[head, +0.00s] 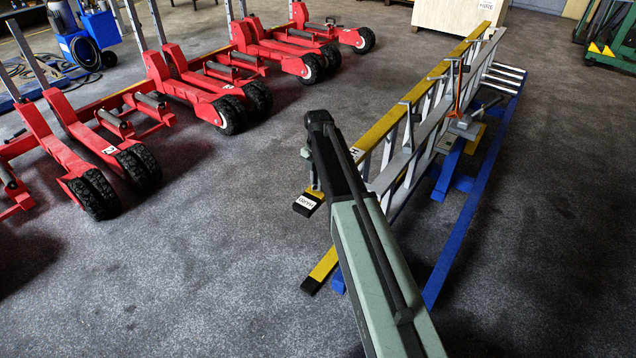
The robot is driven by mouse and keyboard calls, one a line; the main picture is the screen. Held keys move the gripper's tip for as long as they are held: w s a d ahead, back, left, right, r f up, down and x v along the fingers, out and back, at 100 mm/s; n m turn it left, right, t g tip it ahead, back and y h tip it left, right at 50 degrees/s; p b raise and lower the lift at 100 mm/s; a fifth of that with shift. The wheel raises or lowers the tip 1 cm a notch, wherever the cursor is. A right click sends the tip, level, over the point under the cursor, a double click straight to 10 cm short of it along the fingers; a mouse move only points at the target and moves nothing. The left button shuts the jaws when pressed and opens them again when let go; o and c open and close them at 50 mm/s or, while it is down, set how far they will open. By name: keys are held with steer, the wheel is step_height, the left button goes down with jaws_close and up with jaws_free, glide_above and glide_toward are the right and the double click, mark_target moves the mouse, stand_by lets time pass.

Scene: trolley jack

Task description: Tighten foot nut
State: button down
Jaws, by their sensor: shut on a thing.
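Several red trolley jacks (175,85) with black double wheels stand in a row at the left and back left. Small white labels show on some of them. I cannot pick out a foot nut in this view. My arm reaches from the bottom edge up to the middle of the picture, and its dark far end stands over the floor beside a ladder-like frame.
A long yellow and grey ladder-like frame (413,112) with blue floor beams (478,196) runs right of my arm. A yellow foot with black end and white label (308,203) lies near the arm.

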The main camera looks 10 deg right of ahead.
steer(key=m, duration=0.8)
steer(key=shift+m, duration=0.4)
steer(key=m, duration=0.4)
steer(key=shift+a+m, duration=0.1)
steer(key=shift+m, duration=0.2)
steer(key=m, duration=1.2)
steer(key=shift+m, duration=0.3)
steer(key=m, duration=0.4)
steer(key=shift+w, duration=0.1)
steer(key=shift+m, duration=2.2)
